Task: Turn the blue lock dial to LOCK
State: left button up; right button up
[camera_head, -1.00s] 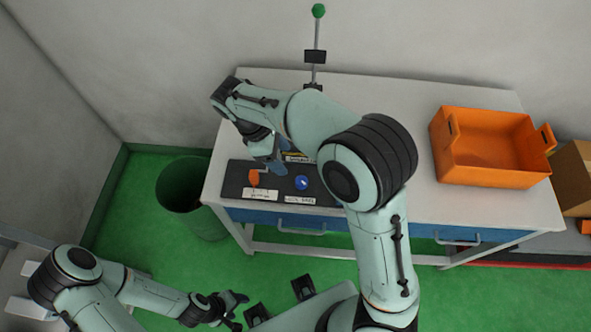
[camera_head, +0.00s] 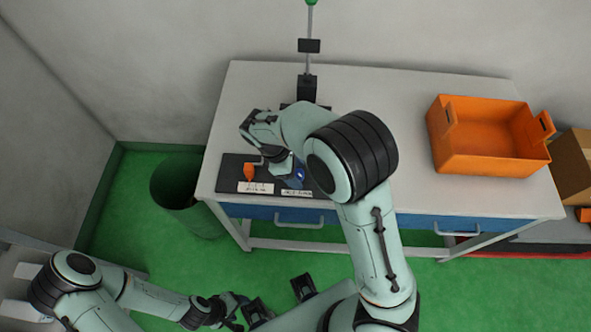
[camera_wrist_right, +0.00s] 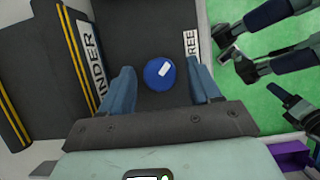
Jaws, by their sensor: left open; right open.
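The blue lock dial (camera_wrist_right: 160,74) is round with a white mark and sits on the black panel (camera_wrist_right: 142,40). In the right wrist view it lies between the two open blue fingers of my right gripper (camera_wrist_right: 163,88), with a gap on each side. In the head view the dial (camera_head: 299,176) is partly hidden by my right gripper (camera_head: 292,180), which is right above it. My left gripper (camera_head: 236,309) is open and empty at the lower left, away from the table.
An orange crate (camera_head: 485,160) sits on the table's right side. A green-knobbed pole (camera_head: 309,45) stands at the back. A dark bin (camera_head: 186,191) is left of the table.

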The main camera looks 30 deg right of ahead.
jog(key=c, duration=1)
